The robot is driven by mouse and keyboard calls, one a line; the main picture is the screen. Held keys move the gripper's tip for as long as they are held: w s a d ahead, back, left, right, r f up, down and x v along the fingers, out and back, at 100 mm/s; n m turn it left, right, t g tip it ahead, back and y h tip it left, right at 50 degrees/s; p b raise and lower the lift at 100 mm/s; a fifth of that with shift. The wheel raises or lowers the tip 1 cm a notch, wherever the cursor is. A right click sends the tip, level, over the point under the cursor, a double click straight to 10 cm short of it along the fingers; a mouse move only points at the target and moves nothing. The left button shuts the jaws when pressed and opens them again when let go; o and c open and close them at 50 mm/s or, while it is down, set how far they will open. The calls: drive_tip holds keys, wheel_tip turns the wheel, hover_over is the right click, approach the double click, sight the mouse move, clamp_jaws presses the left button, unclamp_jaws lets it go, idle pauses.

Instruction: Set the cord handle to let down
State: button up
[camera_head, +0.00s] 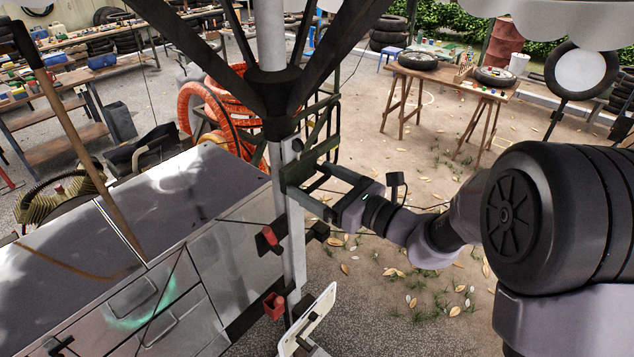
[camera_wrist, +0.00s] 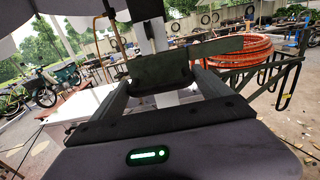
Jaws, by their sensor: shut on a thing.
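A dark green handle (camera_head: 303,164), which looks like the cord handle, sits against the pale upright pole (camera_head: 293,230) under the canopy struts. It has a broad block and a bar that slants up to the right in the head view. My gripper (camera_head: 304,180) reaches it from the right, with its fingers closed on the block. In the wrist view the handle (camera_wrist: 160,68) lies between the fingertips of my gripper (camera_wrist: 163,80), and its bar runs off to the right. The fingers hide part of the block. I cannot make out the cord's attachment.
A grey metal cabinet (camera_head: 205,255) with drawers stands left of the pole. Red pieces (camera_head: 270,236) stick out from the pole below my gripper. Orange hose coils (camera_head: 205,105) hang behind it.

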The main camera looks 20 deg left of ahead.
drive_tip(key=shift+w+r+t, duration=0.15)
drive_tip(key=shift+r+t, duration=0.15)
drive_tip(key=shift+r, duration=0.1)
drive_tip(key=o, duration=1.8)
drive_tip(key=shift+f, duration=0.1)
drive_tip(key=shift+d, duration=0.1)
drive_tip(key=shift+d+f, duration=0.1)
drive_tip(key=shift+d, duration=0.2)
drive_tip(key=b+v, duration=0.2)
drive_tip(key=v, duration=1.4)
drive_tip(key=shift+d, duration=0.35)
drive_tip(key=shift+s, duration=0.2)
